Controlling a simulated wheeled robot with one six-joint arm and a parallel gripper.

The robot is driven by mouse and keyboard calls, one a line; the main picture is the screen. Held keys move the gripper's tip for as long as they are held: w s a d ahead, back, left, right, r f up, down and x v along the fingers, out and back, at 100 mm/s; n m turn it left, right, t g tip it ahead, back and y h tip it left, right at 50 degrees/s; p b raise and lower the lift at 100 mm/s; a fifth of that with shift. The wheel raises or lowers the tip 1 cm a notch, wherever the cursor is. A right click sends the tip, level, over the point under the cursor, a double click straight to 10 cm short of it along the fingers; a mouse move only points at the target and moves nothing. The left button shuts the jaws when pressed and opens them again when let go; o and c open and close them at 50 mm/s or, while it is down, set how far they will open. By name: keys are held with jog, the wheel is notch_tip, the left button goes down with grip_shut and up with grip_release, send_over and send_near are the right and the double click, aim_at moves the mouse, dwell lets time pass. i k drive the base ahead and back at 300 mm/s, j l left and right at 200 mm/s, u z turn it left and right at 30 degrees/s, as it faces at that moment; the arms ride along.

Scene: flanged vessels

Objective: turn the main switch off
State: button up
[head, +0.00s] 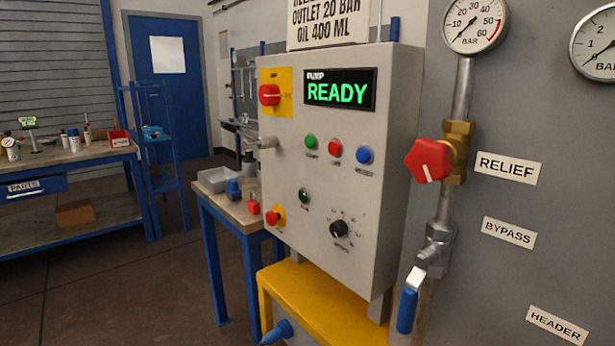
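The main switch (269,95) is a red rotary knob on a yellow plate at the upper left of the grey control panel (285,180). A small mark that looks like OFF sits above the knob. A light line on the knob appears to lie sideways, toward the mark on its right, which is too small to read surely. The panel's display (340,90) is lit and reads READY in green. My gripper is not in view.
Green, red and blue buttons, a red emergency-stop button (273,217) and a black dial (340,229) are on the panel. A grey handle (262,142) juts from its left edge. A red relief valve (430,160) stands right. A workbench (240,217) is behind left.

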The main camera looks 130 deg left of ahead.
aim_at(269, 94)
jog(key=u, duration=3.65)
